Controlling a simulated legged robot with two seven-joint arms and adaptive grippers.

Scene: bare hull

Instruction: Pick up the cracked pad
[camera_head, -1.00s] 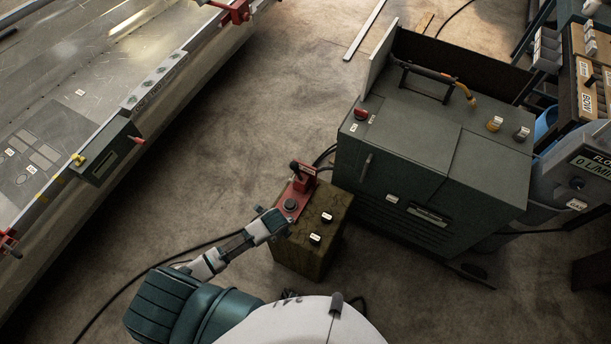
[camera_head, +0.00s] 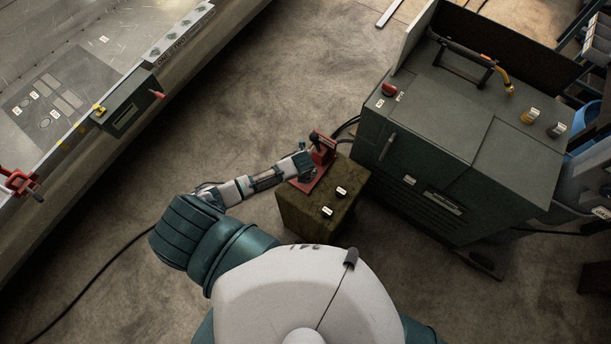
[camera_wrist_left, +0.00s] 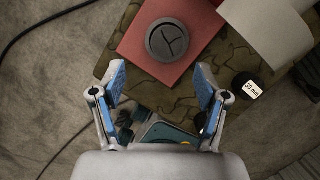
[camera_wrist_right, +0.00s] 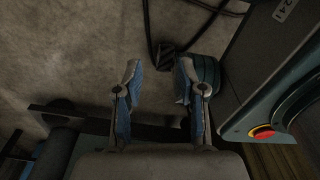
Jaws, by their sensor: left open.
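The cracked pad (camera_wrist_left: 167,40) is a dark round disc with a branching crack on its top. It lies on a red plate (camera_wrist_left: 133,43) on a mottled brown block (camera_head: 292,216). My left gripper (camera_wrist_left: 161,78) is open and empty, with the pad ahead of its fingertips and not between them. In the head view the left gripper (camera_head: 302,164) is over the plate and mostly hides the pad there. My right gripper (camera_wrist_right: 159,70) is open and empty in the right wrist view, and out of the head view.
A red upright fixture (camera_head: 322,147) stands at the plate's far end. Small labelled pads (camera_head: 341,191) sit on the block, one marked 20 mm (camera_wrist_left: 246,86). A large green machine (camera_head: 440,140) stands close right of the block. A metal bench (camera_head: 75,75) is at left, with floor between.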

